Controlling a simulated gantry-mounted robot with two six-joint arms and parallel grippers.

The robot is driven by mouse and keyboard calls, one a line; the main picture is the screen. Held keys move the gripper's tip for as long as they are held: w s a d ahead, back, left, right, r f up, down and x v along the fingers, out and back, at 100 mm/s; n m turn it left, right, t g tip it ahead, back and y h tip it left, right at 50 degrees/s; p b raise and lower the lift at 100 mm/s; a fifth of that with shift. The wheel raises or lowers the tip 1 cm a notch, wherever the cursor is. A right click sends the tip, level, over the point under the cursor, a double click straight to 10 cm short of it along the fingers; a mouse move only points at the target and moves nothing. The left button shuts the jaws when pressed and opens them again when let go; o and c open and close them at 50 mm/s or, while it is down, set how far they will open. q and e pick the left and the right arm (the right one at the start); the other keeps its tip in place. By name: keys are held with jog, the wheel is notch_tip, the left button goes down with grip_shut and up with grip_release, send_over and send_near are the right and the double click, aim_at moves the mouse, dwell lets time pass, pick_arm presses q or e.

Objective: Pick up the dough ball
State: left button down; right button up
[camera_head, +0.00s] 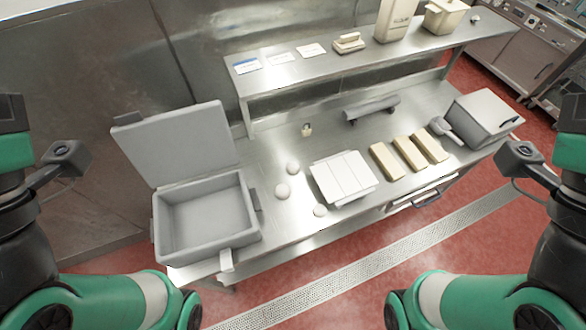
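Three small pale round dough balls sit on the steel table. One (293,168) is farthest back, one (283,190) is just in front of it, and one (320,210) lies near the front edge, beside a white slatted board. None is touched by an arm. Parts of my left and right arms show at the left and right sides of the picture, well away from the dough balls. Neither gripper's fingers can be seen.
An open grey kettle (161,226) with a raised lid (180,143) stands left of the dough balls. The white board (342,177) is to their right. Tan blocks (386,161), a scoop (441,127) and a grey box (484,115) lie farther right. A shelf (300,72) runs behind.

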dwell(0.4)
pick_arm(q)
grip_release()
dwell(0.4)
jog(key=shift+w+f, duration=0.1)
